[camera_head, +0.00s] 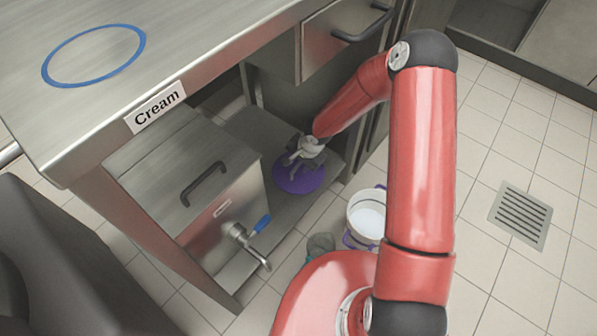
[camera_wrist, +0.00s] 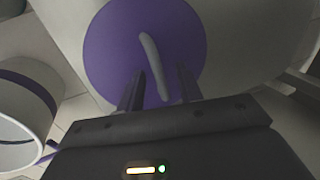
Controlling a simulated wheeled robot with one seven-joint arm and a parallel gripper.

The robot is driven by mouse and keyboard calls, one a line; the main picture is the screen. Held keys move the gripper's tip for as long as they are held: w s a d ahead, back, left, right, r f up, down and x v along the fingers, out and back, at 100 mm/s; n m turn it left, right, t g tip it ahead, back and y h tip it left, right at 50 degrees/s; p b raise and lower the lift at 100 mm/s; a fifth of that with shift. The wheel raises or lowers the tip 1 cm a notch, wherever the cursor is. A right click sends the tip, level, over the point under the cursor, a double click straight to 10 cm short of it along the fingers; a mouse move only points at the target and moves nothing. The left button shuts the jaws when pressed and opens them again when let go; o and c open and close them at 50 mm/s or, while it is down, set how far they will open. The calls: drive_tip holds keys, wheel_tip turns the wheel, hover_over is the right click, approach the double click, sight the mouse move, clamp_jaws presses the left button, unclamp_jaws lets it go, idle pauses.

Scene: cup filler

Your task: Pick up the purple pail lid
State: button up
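The purple pail lid (camera_head: 297,183) lies flat on the low steel shelf under the counter in the head view. In the wrist view the round purple lid (camera_wrist: 110,45) fills the upper middle and has a grey bar handle (camera_wrist: 151,58) across it. My gripper (camera_head: 296,158) is over the lid and hides part of it. In the wrist view my gripper (camera_wrist: 161,82) is open, with the near end of the handle between its two separated fingers. I cannot tell whether a finger touches the handle.
A white pail (camera_head: 364,217) with purple trim stands open on the floor right of the shelf. A steel cream dispenser (camera_head: 200,190) with a blue-handled tap is left of the lid. The counter (camera_head: 190,30) and drawer (camera_head: 335,40) are above. Tiled floor lies open at right.

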drive_tip(key=shift+c, duration=0.4)
clamp_jaws()
drive_tip(key=shift+r, duration=0.15)
